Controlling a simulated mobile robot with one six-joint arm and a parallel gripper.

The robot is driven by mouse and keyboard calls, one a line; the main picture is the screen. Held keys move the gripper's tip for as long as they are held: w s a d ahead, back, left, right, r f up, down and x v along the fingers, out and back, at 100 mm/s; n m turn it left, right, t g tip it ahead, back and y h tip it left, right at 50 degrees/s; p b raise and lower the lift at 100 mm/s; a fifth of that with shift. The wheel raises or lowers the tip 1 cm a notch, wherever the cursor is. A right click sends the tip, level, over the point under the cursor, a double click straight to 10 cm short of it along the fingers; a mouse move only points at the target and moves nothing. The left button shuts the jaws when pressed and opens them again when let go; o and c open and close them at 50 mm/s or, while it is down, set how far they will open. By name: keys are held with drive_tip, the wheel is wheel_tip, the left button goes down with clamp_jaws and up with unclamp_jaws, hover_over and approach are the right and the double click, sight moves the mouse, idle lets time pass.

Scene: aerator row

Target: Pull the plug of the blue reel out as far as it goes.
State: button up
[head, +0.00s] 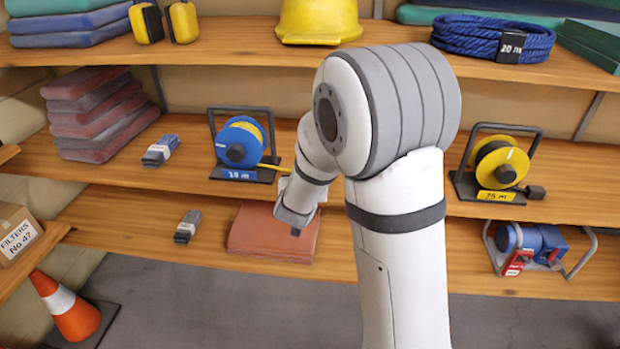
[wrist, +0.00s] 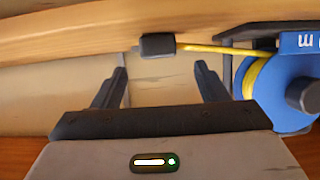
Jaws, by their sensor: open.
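In the head view the plug is hidden behind my arm. My gripper (wrist: 161,70) is open and empty. The plug lies just beyond the fingertips, roughly centred across the gap, with no contact visible. In the head view my fingers cannot be made out clearly.
A yellow reel (head: 497,162) stands to the right on the same shelf, past my arm. A small grey-blue packet (head: 160,150) lies left of the blue reel. Reddish mats (head: 265,243) lie on the lower shelf below. The shelf board (wrist: 80,32) runs close past the plug.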

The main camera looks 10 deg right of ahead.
drive_tip(key=b+x, duration=0.1)
drive_tip(key=x, duration=0.7)
drive_tip(key=shift+d, duration=0.1)
